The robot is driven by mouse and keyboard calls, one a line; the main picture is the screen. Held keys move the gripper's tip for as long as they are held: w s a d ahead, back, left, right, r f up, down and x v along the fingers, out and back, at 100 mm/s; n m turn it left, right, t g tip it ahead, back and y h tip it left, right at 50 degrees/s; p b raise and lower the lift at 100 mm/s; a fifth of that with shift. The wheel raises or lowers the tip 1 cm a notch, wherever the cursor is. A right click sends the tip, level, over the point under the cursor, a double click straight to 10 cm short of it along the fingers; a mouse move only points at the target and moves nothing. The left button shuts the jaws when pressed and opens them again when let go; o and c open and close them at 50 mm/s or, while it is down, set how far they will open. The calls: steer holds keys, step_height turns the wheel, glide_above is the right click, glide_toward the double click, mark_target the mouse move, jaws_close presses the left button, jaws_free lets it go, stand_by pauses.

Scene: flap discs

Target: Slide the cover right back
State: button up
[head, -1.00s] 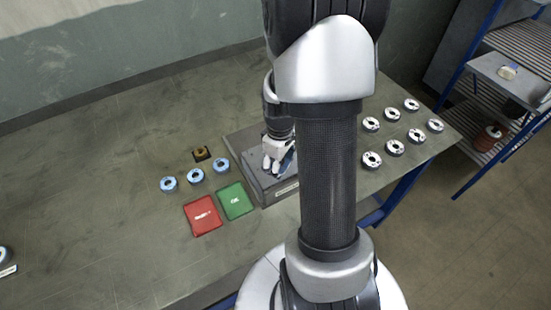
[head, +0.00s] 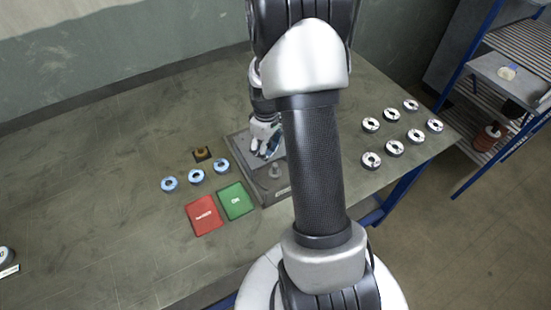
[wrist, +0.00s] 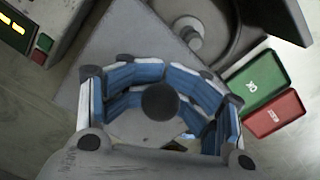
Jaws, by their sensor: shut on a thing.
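My gripper (head: 264,145) is over the far part of a grey box (head: 275,195) on the table. In the wrist view its blue and white fingers (wrist: 160,105) are closed around a dark round knob (wrist: 160,101). The knob appears to stand on the flat grey cover (wrist: 130,38); my fingers hide much of that cover. Beyond the cover's edge a dark round opening shows with a metal spindle (wrist: 188,32) in it. The spindle (head: 275,171) also shows in the head view, on the near side of my gripper. My arm hides the box's right side.
A green tray (head: 236,201) and a red tray (head: 204,215) lie left of the box. Three blue-rimmed discs (head: 196,176) and a small dark block with an amber top (head: 202,154) are nearby. Several white discs (head: 393,148) lie at right. The table's left is mostly clear.

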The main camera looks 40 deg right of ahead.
steer(key=shift+w+d+f+p, duration=0.1)
steer(key=shift+w+d+p, duration=0.1)
steer(key=shift+w, duration=0.8)
steer(key=shift+w+d+f+p, duration=0.1)
steer(key=shift+w+d, duration=0.15)
steer(key=shift+w, duration=0.75)
steer(key=shift+w+d+p, duration=0.1)
steer(key=shift+w+d, duration=0.1)
steer(key=shift+w, duration=0.8)
steer(key=o, duration=0.4)
steer(key=shift+c, duration=0.2)
